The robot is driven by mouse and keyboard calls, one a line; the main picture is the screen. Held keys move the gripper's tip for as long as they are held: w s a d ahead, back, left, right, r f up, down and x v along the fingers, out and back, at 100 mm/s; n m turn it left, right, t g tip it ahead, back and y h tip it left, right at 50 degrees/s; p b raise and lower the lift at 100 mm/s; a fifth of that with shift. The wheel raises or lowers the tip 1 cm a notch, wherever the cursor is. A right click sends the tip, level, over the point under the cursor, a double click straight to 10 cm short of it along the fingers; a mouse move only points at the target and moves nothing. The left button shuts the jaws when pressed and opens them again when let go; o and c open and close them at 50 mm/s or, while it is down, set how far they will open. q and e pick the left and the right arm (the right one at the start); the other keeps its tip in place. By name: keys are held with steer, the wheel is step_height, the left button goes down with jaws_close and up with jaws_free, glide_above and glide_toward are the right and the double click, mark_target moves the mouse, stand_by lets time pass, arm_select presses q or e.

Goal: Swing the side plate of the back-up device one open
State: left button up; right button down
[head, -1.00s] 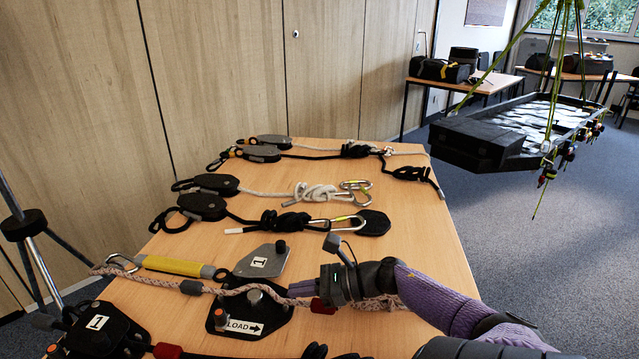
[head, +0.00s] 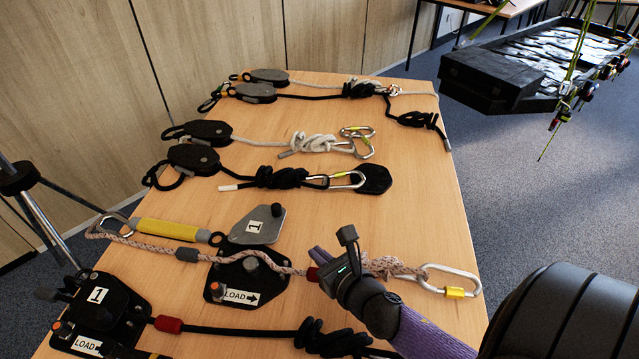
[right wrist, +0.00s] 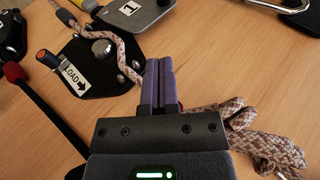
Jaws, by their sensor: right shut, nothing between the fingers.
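Two devices carry a "1" label. The middle one has a black base plate with a LOAD label (head: 226,291) and a grey side plate (head: 258,225) swung out towards the far side; a pinkish rope (head: 285,266) runs across the open base past a round post. The other, a black device (head: 93,307) at the lower left, shows its dark plate lying over its body. My right gripper (head: 313,270) is shut and empty, low beside the rope, just right of the open base. In the right wrist view its purple fingers (right wrist: 158,75) are together near the plate's edge. My left gripper is out of view.
A yellow sleeve (head: 166,229) lies left of the grey plate. A knot and a carabiner (head: 452,282) lie right of my gripper. Several pulleys and knotted ropes cover the far table. A black rope with a knot (head: 330,338) lies in front. Bare wood (head: 410,215) shows at the right.

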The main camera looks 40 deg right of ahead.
steer(key=shift+w+d+f+m, duration=0.15)
steer(key=shift+w+m, duration=0.15)
steer(key=shift+w, duration=0.2)
steer(key=b, duration=0.3)
glide_toward(279, 212)
steer(key=x, duration=0.2)
steer(key=b+x, duration=0.1)
steer(key=x, duration=0.3)
steer(key=shift+s+f+b, duration=0.1)
steer(key=shift+f+b, duration=0.3)
steer(key=shift+w+r, duration=0.1)
steer(key=shift+w, duration=0.45)
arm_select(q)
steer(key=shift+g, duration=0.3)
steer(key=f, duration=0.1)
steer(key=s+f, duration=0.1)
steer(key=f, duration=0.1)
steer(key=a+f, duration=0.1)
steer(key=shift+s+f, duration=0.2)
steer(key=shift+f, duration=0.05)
arm_select(e)
steer(key=shift+w, duration=0.1)
steer(key=shift+r, duration=0.1)
